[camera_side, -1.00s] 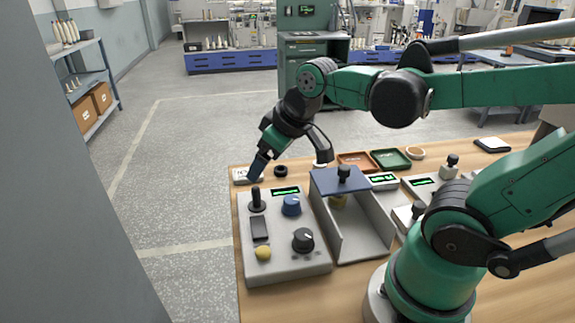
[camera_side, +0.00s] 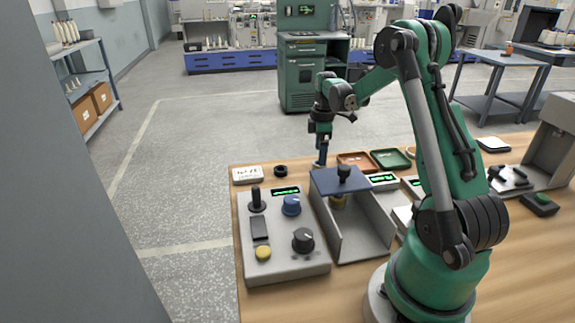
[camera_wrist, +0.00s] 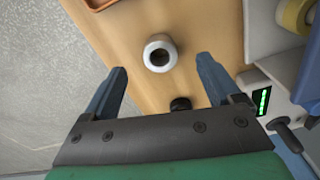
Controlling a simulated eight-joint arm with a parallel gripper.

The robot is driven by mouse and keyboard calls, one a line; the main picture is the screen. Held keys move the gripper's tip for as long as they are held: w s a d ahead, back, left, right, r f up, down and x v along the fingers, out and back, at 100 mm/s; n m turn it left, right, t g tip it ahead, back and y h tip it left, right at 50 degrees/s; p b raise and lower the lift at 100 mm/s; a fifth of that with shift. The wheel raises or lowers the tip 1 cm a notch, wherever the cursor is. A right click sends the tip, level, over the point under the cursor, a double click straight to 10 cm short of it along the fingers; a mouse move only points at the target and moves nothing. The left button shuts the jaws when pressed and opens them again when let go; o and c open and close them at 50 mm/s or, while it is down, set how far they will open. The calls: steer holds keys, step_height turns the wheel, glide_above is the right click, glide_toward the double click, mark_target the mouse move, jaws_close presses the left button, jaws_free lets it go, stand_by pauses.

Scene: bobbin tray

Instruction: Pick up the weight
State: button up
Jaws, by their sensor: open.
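No object in view is plainly marked as the weight. A white round piece with a dark hole in its top (camera_wrist: 160,42) stands on the table in the wrist view, between and just beyond my open fingertips. It is hidden behind my gripper in the side view. My gripper (camera_wrist: 163,70) is open and empty; in the side view it (camera_side: 320,163) points down behind the blue plate.
A control box (camera_side: 283,262) and a white labelled block (camera_side: 248,175) are left. An orange tray (camera_side: 355,157) and a green tray (camera_side: 391,153) are right. The table edge is near.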

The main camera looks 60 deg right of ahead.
steer(key=shift+f, duration=1.65)
jaws_close()
steer(key=shift+r, duration=0.1)
